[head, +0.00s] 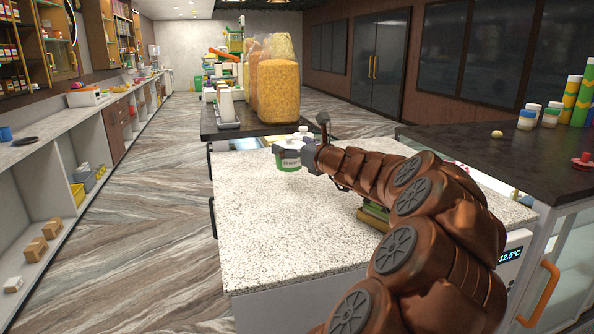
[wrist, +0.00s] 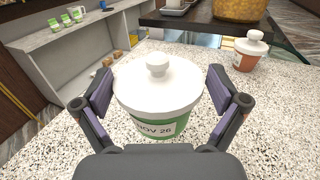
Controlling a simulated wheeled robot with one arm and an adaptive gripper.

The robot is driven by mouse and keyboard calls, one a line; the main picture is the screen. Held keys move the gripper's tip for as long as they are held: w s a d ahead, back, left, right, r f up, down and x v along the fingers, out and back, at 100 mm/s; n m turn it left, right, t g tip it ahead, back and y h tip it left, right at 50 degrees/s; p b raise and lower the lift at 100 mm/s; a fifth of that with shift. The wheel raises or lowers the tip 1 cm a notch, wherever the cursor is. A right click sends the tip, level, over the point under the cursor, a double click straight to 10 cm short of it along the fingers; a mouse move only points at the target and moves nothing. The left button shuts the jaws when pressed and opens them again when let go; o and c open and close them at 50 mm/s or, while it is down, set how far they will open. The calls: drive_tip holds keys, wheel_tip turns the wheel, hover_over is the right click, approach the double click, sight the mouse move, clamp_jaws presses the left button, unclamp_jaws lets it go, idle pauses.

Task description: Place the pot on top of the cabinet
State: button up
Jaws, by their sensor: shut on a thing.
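My gripper (head: 296,147) is shut on a pot (head: 288,160) with a green body, a pale date label and a white knobbed lid. In the wrist view the pot (wrist: 158,90) is upright between the two fingers of my gripper (wrist: 159,92). The pot is over the far left part of a white speckled top (head: 290,215); whether it touches that top I cannot tell. A dark-topped cabinet (head: 480,160) with glass sides stands at the right. I cannot tell which of these surfaces is the cabinet named.
A second pot (wrist: 249,52), orange-brown with a white lid, stands beyond the held one. Large clear bags of yellow snacks (head: 278,90) stand on a dark counter behind. Jars and tubes (head: 540,115) stand on the right cabinet. The front of the speckled top is clear.

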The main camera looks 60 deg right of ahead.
drive_tip(key=w+f, duration=0.1)
drive_tip(key=w, duration=0.4)
drive_tip(key=w+a+f+p, duration=0.1)
drive_tip(key=w, duration=0.4)
drive_tip(key=w+a+f, duration=0.1)
drive_tip(key=w, duration=0.4)
drive_tip(key=shift+w+a+f, duration=0.1)
drive_tip(key=shift+w+f, duration=0.2)
drive_tip(key=shift+f, duration=0.65)
drive_tip(key=shift+f, duration=0.1)
drive_tip(key=shift+f, duration=0.15)
drive_tip(key=o, duration=0.7)
drive_tip(key=shift+r, duration=0.2)
drive_tip(key=shift+s, duration=0.15)
drive_tip(key=b+v, duration=0.2)
drive_tip(key=v, duration=0.9)
drive_tip(key=shift+s+a, duration=0.15)
drive_tip(key=shift+s, duration=0.2)
